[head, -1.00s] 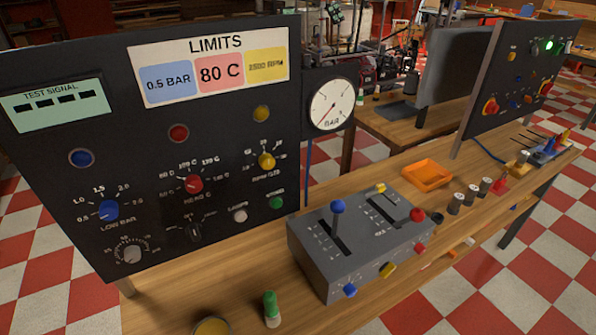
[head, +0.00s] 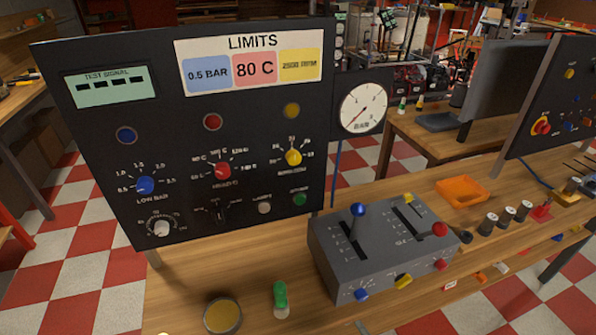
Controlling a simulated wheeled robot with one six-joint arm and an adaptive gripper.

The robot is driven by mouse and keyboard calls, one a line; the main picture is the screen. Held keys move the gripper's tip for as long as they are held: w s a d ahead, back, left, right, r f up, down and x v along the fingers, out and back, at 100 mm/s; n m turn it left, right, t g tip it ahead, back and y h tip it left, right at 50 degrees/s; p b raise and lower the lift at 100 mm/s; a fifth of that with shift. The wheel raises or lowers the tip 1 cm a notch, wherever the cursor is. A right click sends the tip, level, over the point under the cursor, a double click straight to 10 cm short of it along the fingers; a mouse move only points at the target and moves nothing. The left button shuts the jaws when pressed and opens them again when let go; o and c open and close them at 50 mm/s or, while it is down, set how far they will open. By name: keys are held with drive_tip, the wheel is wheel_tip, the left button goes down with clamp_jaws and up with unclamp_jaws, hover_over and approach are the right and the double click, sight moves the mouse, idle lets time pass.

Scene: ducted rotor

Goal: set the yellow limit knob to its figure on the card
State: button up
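The yellow limit knob (head: 293,157) is on the right of the knob row on the black panel (head: 100,135). Small white scale figures arc around it, too small to read surely. Its pointer direction is not clear. The LIMITS card (head: 253,62) is at the panel top. Its yellow field (head: 300,65) seems to read 2500 RPM; its blue field reads 0.5 BAR and its red field 80 C. My gripper is not in view.
The blue knob (head: 145,186) and red knob (head: 222,171) sit left of the yellow one. A grey lever box (head: 335,268) stands on the wooden bench in front. A gauge (head: 362,108) is right of the panel. A green-capped item (head: 280,300) and round tin (head: 222,316) stand in front.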

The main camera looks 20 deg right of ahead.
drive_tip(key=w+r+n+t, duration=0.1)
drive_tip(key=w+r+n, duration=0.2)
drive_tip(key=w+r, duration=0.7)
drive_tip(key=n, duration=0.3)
approach(295, 161)
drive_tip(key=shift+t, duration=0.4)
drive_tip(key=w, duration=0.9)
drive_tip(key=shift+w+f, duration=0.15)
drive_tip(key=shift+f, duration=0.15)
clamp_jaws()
